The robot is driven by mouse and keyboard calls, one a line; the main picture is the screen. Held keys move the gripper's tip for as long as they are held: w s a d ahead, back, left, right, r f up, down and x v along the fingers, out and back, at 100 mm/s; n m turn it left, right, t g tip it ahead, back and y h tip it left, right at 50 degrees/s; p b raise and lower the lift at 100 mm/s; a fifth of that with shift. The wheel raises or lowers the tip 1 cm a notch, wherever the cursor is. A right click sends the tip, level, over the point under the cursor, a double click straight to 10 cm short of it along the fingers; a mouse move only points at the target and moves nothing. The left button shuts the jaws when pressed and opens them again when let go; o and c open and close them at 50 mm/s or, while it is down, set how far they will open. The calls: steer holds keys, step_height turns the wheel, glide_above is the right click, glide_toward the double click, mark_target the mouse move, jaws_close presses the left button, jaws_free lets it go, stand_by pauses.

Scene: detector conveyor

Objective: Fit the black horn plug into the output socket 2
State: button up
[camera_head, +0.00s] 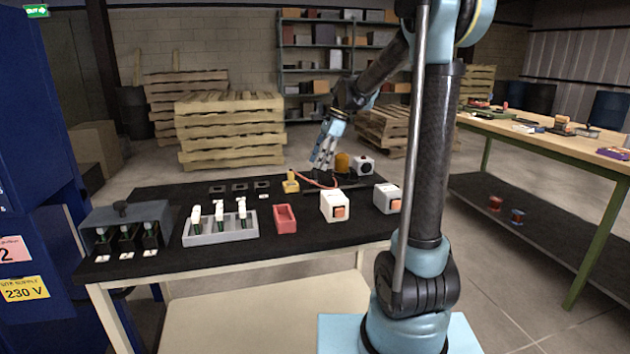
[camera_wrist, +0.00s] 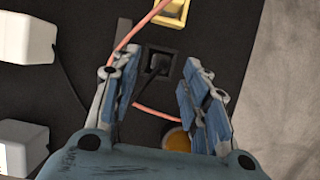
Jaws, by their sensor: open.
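My gripper (camera_wrist: 156,108) is open and empty, pointing down over the black table top; it also shows at the back of the table in the head view (camera_head: 320,168). Ahead of its fingertips in the wrist view is a square black frame (camera_wrist: 145,70) with a dark block (camera_wrist: 160,63) in it, which looks like the black plug. The block is in line with the gap between the fingers, with no finger visibly touching it. Three dark square plates (camera_head: 239,187) lie at the back left of the table; I cannot tell which is output socket 2.
A yellow block (camera_head: 291,182) with an orange cable (camera_head: 318,181) lies near the gripper. An orange dome (camera_head: 342,162) sits close to the fingers. White boxes (camera_head: 334,206), a red tray (camera_head: 285,219) and a grey rack (camera_head: 220,235) stand nearer the front.

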mark_target(316, 170)
steer(key=shift+w+x, duration=0.2)
steer(key=shift+x, duration=2)
steer(key=shift+d, duration=0.15)
jaws_close()
